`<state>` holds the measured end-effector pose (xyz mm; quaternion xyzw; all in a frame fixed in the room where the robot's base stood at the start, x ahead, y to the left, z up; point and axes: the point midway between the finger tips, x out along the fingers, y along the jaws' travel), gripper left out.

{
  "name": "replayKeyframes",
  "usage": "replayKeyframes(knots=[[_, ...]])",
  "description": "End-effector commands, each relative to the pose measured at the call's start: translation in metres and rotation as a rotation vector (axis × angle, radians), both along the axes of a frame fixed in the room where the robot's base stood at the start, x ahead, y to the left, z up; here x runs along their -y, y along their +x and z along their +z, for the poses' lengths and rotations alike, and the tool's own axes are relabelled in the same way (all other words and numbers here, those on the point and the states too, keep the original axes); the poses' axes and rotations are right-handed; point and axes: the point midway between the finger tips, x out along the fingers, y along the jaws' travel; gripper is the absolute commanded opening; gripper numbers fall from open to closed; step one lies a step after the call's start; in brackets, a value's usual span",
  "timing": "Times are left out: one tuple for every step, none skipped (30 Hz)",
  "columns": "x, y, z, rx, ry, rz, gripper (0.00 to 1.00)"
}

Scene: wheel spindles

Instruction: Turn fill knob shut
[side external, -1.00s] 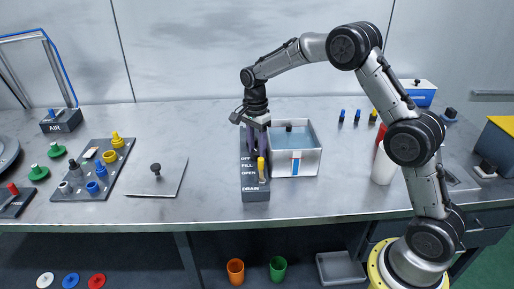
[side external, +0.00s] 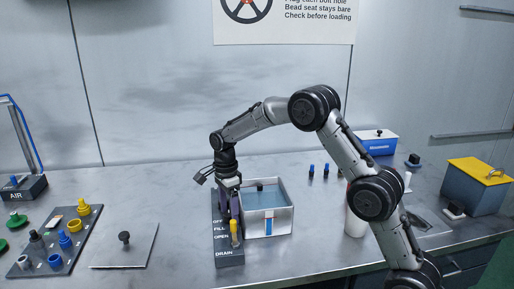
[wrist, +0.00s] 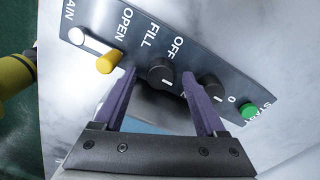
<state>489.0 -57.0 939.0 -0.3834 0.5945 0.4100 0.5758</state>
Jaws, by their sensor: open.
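The control panel (side external: 228,258) stands on the bench at the left of an open tank, and its labels read OFF, FILL, OPEN and DRAIN. In the wrist view a black knob (wrist: 161,71) with a white mark sits by the FILL and OFF labels. My gripper (wrist: 158,76) is open, with one purple finger on each side of this knob; whether they touch it I cannot tell. In the side view my gripper (side external: 233,210) points down over the panel and hides the knob.
A yellow lever (wrist: 109,62) lies close to the left finger. A second black knob (wrist: 211,88) and a green button (wrist: 249,111) are to the right. The tank (side external: 268,224) stands beside the panel. A plate with an upright black knob (side external: 125,248) lies at left.

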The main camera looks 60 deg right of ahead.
Motion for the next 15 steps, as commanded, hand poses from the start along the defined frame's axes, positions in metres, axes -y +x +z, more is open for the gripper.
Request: replayKeyframes(knots=[[0.000,0.000,0.000,0.001,0.000,-0.055,0.73],[0.000,0.000,0.000,0.001,-0.001,-0.091,0.73],[0.000,0.000,0.000,0.000,0.000,-0.137,0.73],[0.000,0.000,0.000,0.000,0.000,-0.172,0.73],[0.000,0.000,0.000,0.001,-0.001,-0.207,0.73],[0.001,0.002,0.008,0.007,-0.001,-0.217,0.73],[0.001,0.002,0.015,0.007,-0.001,-0.215,0.73],[0.001,0.002,0.020,0.007,-0.001,-0.214,0.73],[0.001,0.002,0.028,0.007,-0.001,-0.213,0.73],[0.001,0.003,0.033,0.008,-0.001,-0.213,0.73],[0.001,0.003,0.038,0.006,-0.001,-0.213,0.73],[0.002,0.003,0.045,0.007,-0.001,-0.212,0.73],[0.002,0.003,0.050,0.006,-0.001,-0.212,0.73],[0.002,0.003,0.056,0.007,-0.001,-0.212,0.73],[0.002,0.004,0.063,0.008,-0.001,-0.211,0.73]])
